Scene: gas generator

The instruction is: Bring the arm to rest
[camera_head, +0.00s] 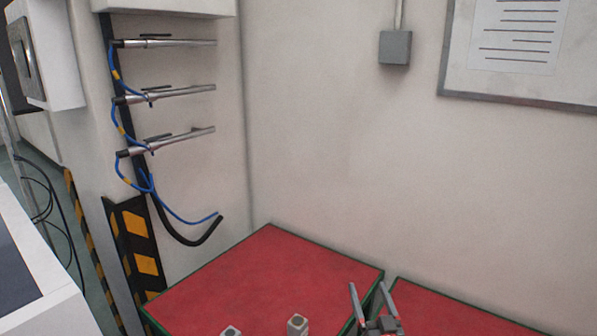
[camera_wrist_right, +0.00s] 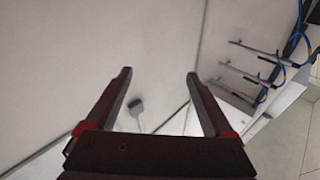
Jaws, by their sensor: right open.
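My right gripper (camera_head: 369,301) shows at the bottom of the head view, its two fingers pointing up and spread apart. It is in front of the red tabletops, near the gap between them. In the right wrist view its two dark fingers (camera_wrist_right: 160,84) are wide apart, with nothing between them but the pale wall farther off. My left gripper is in neither view.
A red tabletop (camera_head: 275,275) with a dark green edge carries two small grey blocks (camera_head: 297,324) near its front. A second red tabletop (camera_head: 440,312) lies to its right. Metal tubes with blue hoses (camera_head: 165,90) stick out from the left wall. A grey box (camera_head: 395,47) hangs on the back wall.

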